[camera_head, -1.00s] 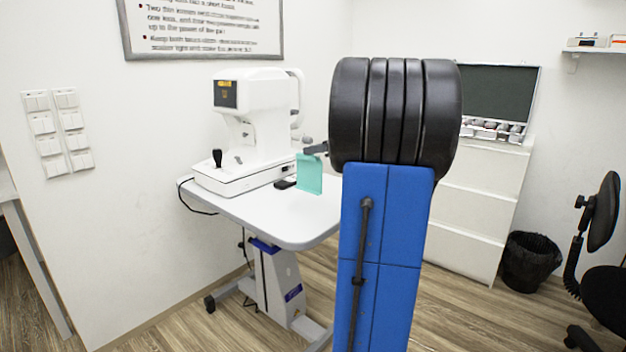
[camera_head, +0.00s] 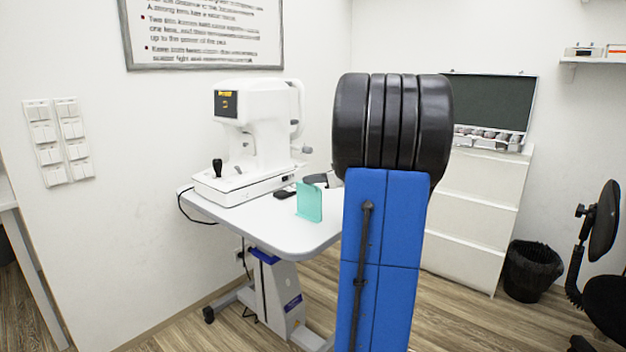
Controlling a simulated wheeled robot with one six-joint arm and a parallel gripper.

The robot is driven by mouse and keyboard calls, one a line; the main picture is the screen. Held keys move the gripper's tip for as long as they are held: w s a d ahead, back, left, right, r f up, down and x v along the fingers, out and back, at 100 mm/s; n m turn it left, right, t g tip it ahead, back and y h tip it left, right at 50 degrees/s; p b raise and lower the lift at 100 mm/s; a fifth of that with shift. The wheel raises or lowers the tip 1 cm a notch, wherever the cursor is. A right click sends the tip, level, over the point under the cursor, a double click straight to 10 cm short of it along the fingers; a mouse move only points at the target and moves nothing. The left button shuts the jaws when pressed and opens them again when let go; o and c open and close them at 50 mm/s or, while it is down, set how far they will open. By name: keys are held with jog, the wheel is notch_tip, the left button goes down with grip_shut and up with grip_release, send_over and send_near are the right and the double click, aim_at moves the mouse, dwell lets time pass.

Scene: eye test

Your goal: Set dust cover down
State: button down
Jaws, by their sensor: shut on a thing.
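The dust cover, a thin teal piece (camera_head: 309,203), stands upright over the white table (camera_head: 262,220), to the right of the white eye-test machine's base. Its lower edge is at or just above the tabletop; I cannot tell whether it touches. My gripper (camera_head: 314,182) is a small dark shape at the cover's upper edge, shut on it. Its fingertips are small, and my blue and black arm hides what is just to the right.
The eye-test machine (camera_head: 258,130) fills the table's back left. A small black object (camera_head: 283,194) lies between it and the cover. The table's front is clear. A white drawer cabinet (camera_head: 470,215), black bin (camera_head: 530,270) and black chair (camera_head: 603,230) stand right.

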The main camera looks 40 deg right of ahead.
jog(key=c, duration=1.8)
grip_release()
jog(key=shift+c, duration=0.2)
jog(key=a+v, duration=0.1)
jog(key=v, duration=1.1)
jog(key=shift+d+r, duration=0.15)
jog(key=shift+d, duration=0.35)
jog(key=a+f+g+y, duration=0.2)
jog(key=a+f+g, duration=0.2)
jog(key=a, duration=1.1)
jog(key=a+f+g+y, duration=0.1)
jog(key=a+f+g, duration=0.25)
jog(key=a, duration=1.25)
jog(key=s+a+f+g+h, duration=0.1)
jog(key=s+a+f+h, duration=0.1)
jog(key=s+a+f, duration=0.3)
jog(key=s+a+f+m+g+h, duration=0.1)
jog(key=s+a+f, duration=0.4)
jog(key=s, duration=0.7)
jog(key=shift+s+a+h, duration=0.4)
jog(key=shift+a+h, duration=0.2)
jog(key=shift+a, duration=0.4)
